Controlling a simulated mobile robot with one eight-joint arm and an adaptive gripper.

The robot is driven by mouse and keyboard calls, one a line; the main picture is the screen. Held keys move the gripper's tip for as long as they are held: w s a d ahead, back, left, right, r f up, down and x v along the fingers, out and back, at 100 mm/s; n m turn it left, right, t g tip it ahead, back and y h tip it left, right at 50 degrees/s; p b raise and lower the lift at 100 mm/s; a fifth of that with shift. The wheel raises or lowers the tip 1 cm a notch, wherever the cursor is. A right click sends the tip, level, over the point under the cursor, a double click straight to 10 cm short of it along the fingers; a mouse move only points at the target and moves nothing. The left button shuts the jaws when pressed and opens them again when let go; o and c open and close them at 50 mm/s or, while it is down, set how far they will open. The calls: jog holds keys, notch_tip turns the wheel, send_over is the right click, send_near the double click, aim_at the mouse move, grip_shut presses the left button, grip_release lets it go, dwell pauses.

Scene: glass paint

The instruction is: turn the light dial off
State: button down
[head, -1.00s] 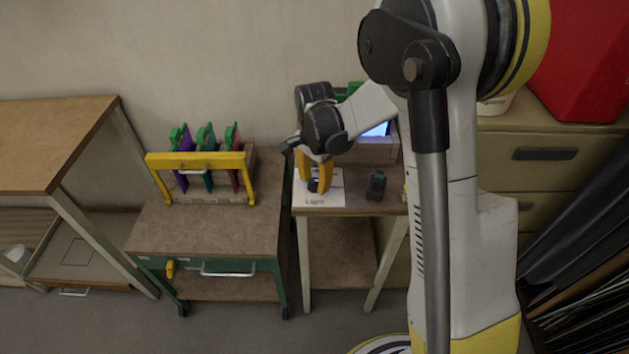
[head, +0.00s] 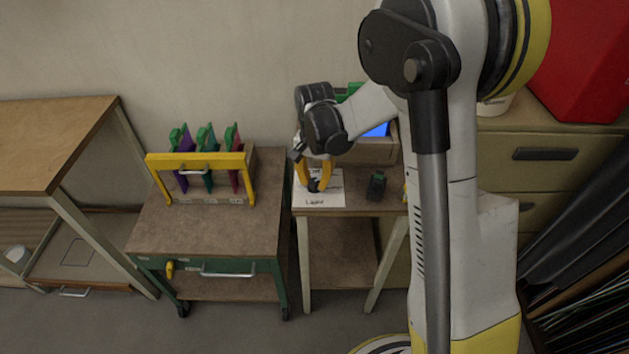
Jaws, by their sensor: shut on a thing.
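The light dial (head: 313,185) is a small dark knob on a white card labelled "Light" (head: 318,201), on the small table right of the green cart. My gripper (head: 313,184) points down over the card, with its yellow fingers shut on the dial from either side. The fingers cover part of the dial, so its pointer direction cannot be read.
A small dark object (head: 376,185) stands right of the card. A wooden box (head: 372,152) with a blue screen sits behind it. The green cart (head: 213,228) with a yellow-handled rack (head: 196,160) stands to the left. A drawer cabinet (head: 545,155) is at right.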

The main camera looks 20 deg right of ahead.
aim_at(315, 181)
jog(key=n, duration=1.3)
dwell(0.5)
jog(key=c, duration=1.1)
grip_release()
notch_tip(315, 181, up, 12)
